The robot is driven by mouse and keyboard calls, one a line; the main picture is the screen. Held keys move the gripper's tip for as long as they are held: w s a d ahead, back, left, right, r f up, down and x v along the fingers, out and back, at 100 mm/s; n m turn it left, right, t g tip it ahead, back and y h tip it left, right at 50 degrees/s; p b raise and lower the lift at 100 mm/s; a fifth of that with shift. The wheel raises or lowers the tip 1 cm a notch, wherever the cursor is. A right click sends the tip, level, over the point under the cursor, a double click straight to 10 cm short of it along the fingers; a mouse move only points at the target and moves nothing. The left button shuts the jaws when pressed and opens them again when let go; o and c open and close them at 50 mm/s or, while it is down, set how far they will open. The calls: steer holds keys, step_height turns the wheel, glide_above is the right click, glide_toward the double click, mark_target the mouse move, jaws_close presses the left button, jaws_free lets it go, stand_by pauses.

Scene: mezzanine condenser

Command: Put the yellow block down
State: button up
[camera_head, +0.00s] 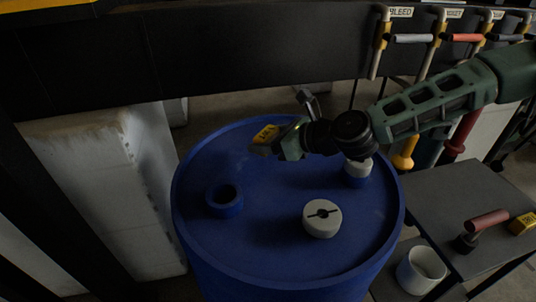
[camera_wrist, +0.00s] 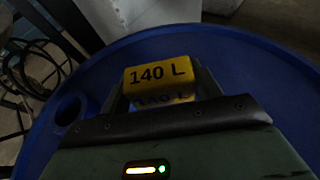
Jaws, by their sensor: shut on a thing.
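The yellow block (camera_head: 266,134) is held in my gripper (camera_head: 279,142), over the far left part of the blue drum top. In the wrist view the yellow block (camera_wrist: 158,78) shows a black "140 L" marking and sits between the fingers of my gripper (camera_wrist: 160,92). My gripper is shut on it. The blue drum (camera_head: 265,205) has a raised rim and a wide flat top; it also shows in the wrist view (camera_wrist: 245,55). I cannot tell whether the block touches the drum top.
On the drum are a blue open bung ring (camera_head: 224,201), a pale slotted cap (camera_head: 321,218) and a pale-topped blue fitting (camera_head: 357,174). A grey table (camera_head: 470,205) at right holds a red-handled tool (camera_head: 485,222) and another yellow block (camera_head: 522,223). A white cup (camera_head: 420,270) stands lower right.

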mark_target(268, 161)
steer(key=shift+f, duration=2.05)
steer(key=o, duration=1.1)
steer(key=shift+f, duration=0.1)
steer(key=shift+c, duration=0.2)
steer(key=shift+r, duration=0.2)
steer(key=v, duration=1.2)
steer(key=shift+f, duration=0.1)
